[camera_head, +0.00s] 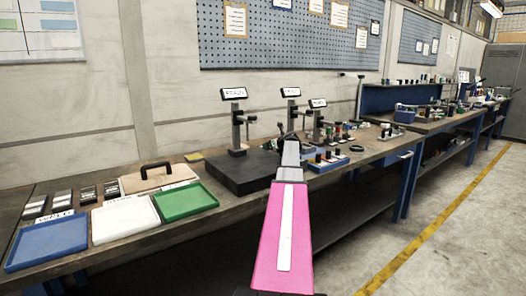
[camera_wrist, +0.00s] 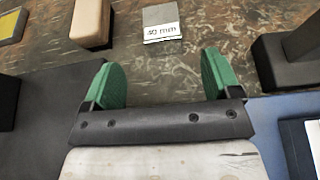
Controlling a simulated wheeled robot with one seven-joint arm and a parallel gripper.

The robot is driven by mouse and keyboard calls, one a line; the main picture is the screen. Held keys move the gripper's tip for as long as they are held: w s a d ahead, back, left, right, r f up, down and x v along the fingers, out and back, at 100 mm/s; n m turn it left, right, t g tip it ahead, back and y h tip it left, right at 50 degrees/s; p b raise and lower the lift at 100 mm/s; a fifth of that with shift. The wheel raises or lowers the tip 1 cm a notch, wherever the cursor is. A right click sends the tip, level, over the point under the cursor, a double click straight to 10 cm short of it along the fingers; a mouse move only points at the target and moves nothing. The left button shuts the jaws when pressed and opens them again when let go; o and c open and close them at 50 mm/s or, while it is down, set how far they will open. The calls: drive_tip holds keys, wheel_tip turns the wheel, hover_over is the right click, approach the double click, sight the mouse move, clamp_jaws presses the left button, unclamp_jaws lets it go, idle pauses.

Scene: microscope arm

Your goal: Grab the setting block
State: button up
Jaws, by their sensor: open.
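A small grey block (camera_wrist: 160,16) with a white "40 mm" label (camera_wrist: 163,33) on its near side lies on the worn bench top, at the top of the wrist view. It looks like the setting block. My gripper (camera_wrist: 162,75) is open and empty, with green pads on both fingers. The block is ahead of the fingertips, roughly centred between them and apart from both. In the head view my pink arm reaches over the bench, and its end hides the spot, so I cannot pick out the block there.
In the wrist view a beige block (camera_wrist: 92,20) stands left of the labelled block, and a black base (camera_wrist: 268,62) is at right. In the head view a black plate with a stand (camera_head: 240,172) is left of my arm. Green (camera_head: 186,200), white and blue trays are farther left.

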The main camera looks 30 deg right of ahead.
drive_tip(key=shift+x, duration=3.55)
drive_tip(key=shift+d+r, duration=0.15)
clamp_jaws()
